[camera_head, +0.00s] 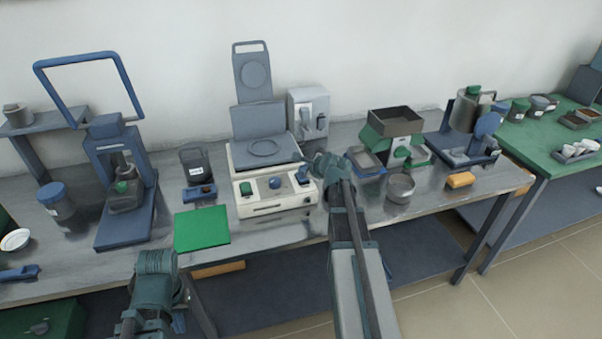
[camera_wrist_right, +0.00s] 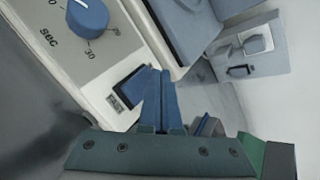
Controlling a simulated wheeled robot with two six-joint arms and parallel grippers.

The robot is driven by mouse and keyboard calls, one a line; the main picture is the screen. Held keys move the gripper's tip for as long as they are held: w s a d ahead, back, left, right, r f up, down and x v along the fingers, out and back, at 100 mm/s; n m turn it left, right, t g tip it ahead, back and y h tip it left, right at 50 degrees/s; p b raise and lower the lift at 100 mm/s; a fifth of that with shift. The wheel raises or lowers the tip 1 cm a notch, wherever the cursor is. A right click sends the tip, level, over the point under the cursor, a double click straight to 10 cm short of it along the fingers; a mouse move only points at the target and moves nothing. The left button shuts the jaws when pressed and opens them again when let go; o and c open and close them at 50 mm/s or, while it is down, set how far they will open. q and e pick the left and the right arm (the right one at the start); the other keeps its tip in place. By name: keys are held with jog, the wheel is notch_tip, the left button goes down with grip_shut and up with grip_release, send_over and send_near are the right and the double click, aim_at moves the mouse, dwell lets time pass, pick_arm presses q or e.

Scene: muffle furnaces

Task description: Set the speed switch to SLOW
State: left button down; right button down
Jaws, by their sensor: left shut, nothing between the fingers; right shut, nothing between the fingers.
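A white bench machine (camera_head: 275,207) stands on the grey table, with a green button (camera_head: 246,189), a dark round part and a blue knob (camera_head: 302,178) on its front. In the right wrist view the blue knob (camera_wrist_right: 88,17) has "SEC" and "30" marks. My left gripper (camera_head: 156,262) is shut, low before the table.
A green mat (camera_head: 202,228) lies left of the machine. A blue press (camera_head: 122,190) stands further left. A grey switch box (camera_head: 309,112) is behind.

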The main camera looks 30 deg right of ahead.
jog(key=shift+s+r+p, duration=0.1)
jog(key=shift+r+p, duration=0.6)
jog(key=shift+r, duration=0.1)
jog(key=r+p, duration=0.5)
jog(key=shift+s+a, duration=0.1)
jog(key=shift+s, duration=0.25)
